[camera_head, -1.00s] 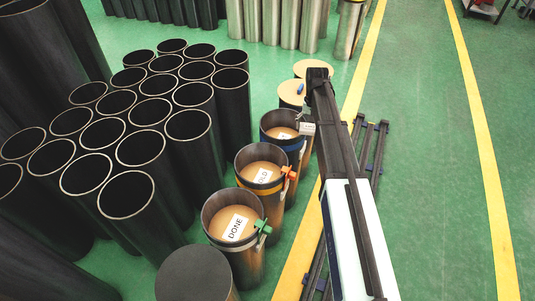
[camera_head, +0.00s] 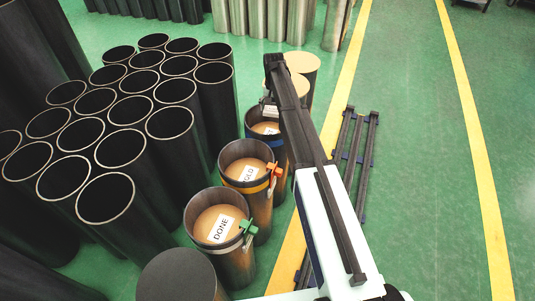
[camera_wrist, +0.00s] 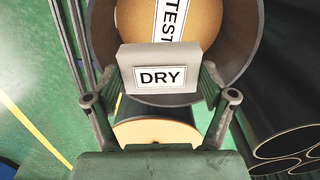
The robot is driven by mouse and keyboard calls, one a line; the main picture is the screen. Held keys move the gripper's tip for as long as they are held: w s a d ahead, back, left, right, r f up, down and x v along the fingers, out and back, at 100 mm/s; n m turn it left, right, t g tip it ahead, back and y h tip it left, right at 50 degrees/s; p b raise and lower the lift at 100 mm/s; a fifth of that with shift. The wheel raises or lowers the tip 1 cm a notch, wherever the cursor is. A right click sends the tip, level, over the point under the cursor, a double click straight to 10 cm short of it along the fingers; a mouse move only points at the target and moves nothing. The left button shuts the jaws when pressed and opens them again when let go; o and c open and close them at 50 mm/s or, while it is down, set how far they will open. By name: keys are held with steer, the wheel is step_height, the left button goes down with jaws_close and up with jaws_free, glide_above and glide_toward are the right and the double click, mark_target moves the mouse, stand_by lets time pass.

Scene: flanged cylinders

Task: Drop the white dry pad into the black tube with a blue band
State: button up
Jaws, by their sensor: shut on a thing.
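The white pad marked DRY (camera_wrist: 160,77) is held between the fingers of my gripper (camera_wrist: 160,88), which is shut on it. In the wrist view it overlaps the near part of a dark tube's mouth (camera_wrist: 245,60). A tan disc with a TEST label (camera_wrist: 170,18) lies inside that tube. In the head view the black tube with a blue band (camera_head: 256,140) stands third in the row, with a white label inside. The pad (camera_head: 270,110) shows at that tube's far rim. My arm covers part of the gripper there, and its height above the rim is unclear.
A tube with a yellow band and orange clip (camera_head: 259,188) and one with a green clip and DONE label (camera_head: 232,262) stand nearer. Tan-topped cylinders (camera_head: 302,63) stand behind. Open black tubes (camera_head: 122,148) crowd the left. Floor at right is open beside low rails (camera_head: 357,150).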

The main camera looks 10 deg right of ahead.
steer(key=shift+f+b, duration=0.75)
steer(key=shift+f, duration=0.8)
steer(key=o, duration=0.9)
steer(key=shift+r, duration=0.15)
step_height(320, 180, up, 12)
steer(key=shift+f, duration=0.1)
